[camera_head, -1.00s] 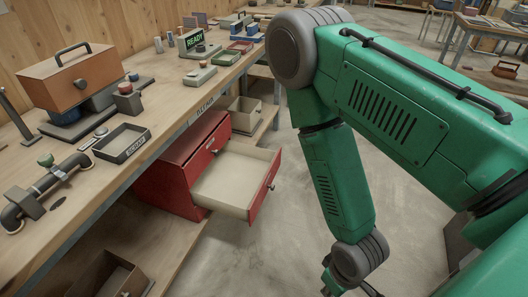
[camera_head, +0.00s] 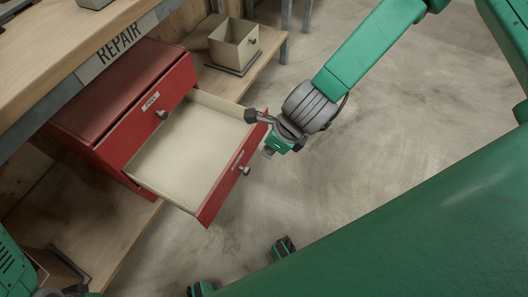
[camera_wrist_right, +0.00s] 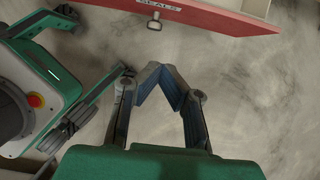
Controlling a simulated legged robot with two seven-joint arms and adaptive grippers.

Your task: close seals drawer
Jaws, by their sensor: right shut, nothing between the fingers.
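The seals drawer (camera_head: 231,180) is the lower drawer of a red cabinet (camera_head: 120,90) and stands pulled well out, its pale inside empty. Its red front has a label and a small knob (camera_head: 245,171). In the right wrist view the front (camera_wrist_right: 215,15) reads "SEALS", with the knob (camera_wrist_right: 155,23) above the fingers. My right gripper (camera_head: 251,115) is by the far end of the drawer front; I cannot tell whether it touches. In the right wrist view its fingers (camera_wrist_right: 161,68) are shut and empty. My left gripper is not clearly visible.
Above the open drawer is a shut drawer with a knob (camera_head: 161,114). The cabinet stands on a wooden shelf under the workbench marked "REPAIR" (camera_head: 118,40). A beige open bin (camera_head: 234,43) sits farther along the shelf. The concrete floor right of the drawer is clear.

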